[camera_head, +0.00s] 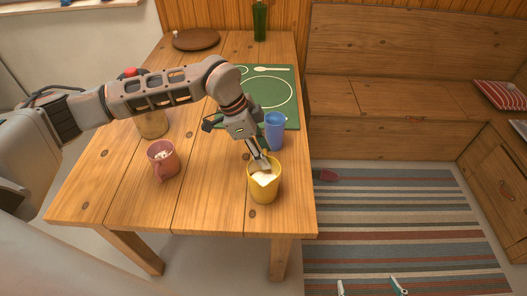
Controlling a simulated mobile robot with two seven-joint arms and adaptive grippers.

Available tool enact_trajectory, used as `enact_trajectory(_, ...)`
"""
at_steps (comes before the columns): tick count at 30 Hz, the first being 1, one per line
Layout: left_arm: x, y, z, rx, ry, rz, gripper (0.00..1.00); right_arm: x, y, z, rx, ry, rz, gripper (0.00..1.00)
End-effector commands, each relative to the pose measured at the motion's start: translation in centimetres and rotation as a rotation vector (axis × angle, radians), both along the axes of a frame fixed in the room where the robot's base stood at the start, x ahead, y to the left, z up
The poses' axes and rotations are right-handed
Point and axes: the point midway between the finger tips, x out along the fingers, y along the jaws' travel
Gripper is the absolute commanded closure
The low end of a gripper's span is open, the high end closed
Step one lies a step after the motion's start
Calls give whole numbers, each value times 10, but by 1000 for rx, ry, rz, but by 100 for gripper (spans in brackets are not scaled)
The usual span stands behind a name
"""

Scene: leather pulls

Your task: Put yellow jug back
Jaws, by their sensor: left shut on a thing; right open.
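The yellow jug (265,186) is at the front right part of the wooden table, upright, with pale contents at its top. My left gripper (260,164) reaches down from above and is shut on the jug's rim on its far side. I cannot tell whether the jug's base touches the table. Only the two fingertips of my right gripper (370,287) show, at the bottom edge over the striped rug. They are wide apart with nothing between them.
A blue cup (275,131) stands just behind the jug. A pink mug (163,160) and a tan jar (152,124) are to the left. The table's front middle (208,205) is clear.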

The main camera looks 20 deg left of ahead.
Motion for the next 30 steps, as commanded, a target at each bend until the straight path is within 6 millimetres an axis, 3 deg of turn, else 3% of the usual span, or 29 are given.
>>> enact_trajectory(9,1,-1,0,-2,-3,1,96,1,0,2,0,-4,0,6)
enact_trajectory(10,1,0,-1,0,-2,1,57,1,0,2,0,-4,0,6)
enact_trajectory(12,1,0,-1,0,-2,1,45,1,0,2,0,-4,0,6)
enact_trajectory(23,1,0,2,-1,-3,0,45,1,0,3,0,-4,0,6)
enact_trajectory(30,-1,12,31,-1,-6,2,45,1,-1,2,-1,-3,1,6)
